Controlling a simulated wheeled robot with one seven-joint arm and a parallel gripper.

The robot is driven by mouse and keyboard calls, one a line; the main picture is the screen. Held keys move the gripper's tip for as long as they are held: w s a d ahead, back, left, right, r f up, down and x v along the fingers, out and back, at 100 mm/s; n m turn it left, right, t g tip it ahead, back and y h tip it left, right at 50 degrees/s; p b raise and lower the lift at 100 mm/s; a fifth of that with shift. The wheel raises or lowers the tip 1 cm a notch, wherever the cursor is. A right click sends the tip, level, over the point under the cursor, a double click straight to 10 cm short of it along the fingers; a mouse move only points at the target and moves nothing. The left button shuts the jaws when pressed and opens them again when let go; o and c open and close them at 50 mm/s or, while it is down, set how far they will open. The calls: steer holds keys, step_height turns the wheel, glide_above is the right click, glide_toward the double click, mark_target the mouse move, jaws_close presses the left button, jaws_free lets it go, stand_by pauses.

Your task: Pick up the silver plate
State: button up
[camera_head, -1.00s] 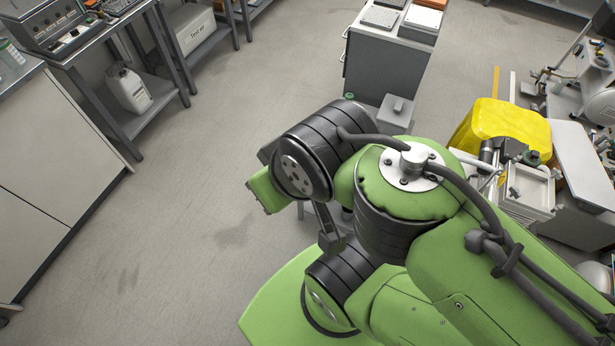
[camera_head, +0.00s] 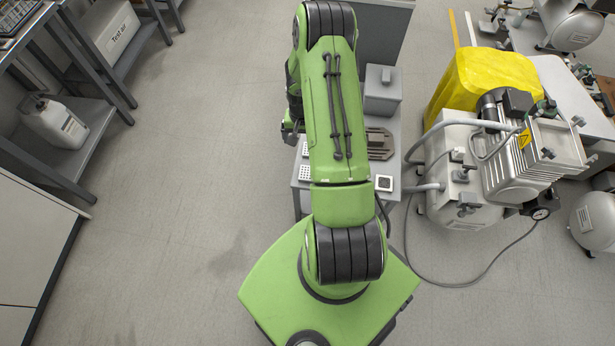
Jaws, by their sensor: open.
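Several plate-like parts lie on a small grey table (camera_head: 386,206), partly hidden behind my arm. A grey-brown slotted metal plate (camera_head: 380,144) lies to the right of my arm. A small light square plate with a dark centre (camera_head: 384,183) lies near the table's front right corner. A pale plate with dark holes (camera_head: 305,173) lies at the left edge. I cannot tell for sure which one is the silver plate. My gripper (camera_head: 290,131) is open, small in the picture and partly hidden by my arm, above the table's left side. I see nothing held in it.
A grey box-shaped fixture (camera_head: 382,90) stands at the table's back. A compressor (camera_head: 500,165) with hoses and a yellow cover (camera_head: 485,85) stands close on the right. A shelf with a white canister (camera_head: 52,122) is at the left. The floor between is clear.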

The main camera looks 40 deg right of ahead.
steer(key=b, duration=0.3)
glide_above(308, 170)
steer(key=shift+m, duration=0.3)
steer(key=f, duration=0.9)
steer(key=a+f, duration=0.1)
steer(key=f, duration=0.4)
steer(key=shift+s, duration=0.2)
steer(key=f+b, duration=0.1)
steer(key=f, duration=0.2)
steer(key=f+b, duration=0.1)
steer(key=f, duration=0.1)
steer(key=shift+s+f, duration=0.2)
steer(key=shift+f, duration=0.2)
steer(key=shift+r, duration=0.2)
steer(key=c, duration=1.2)
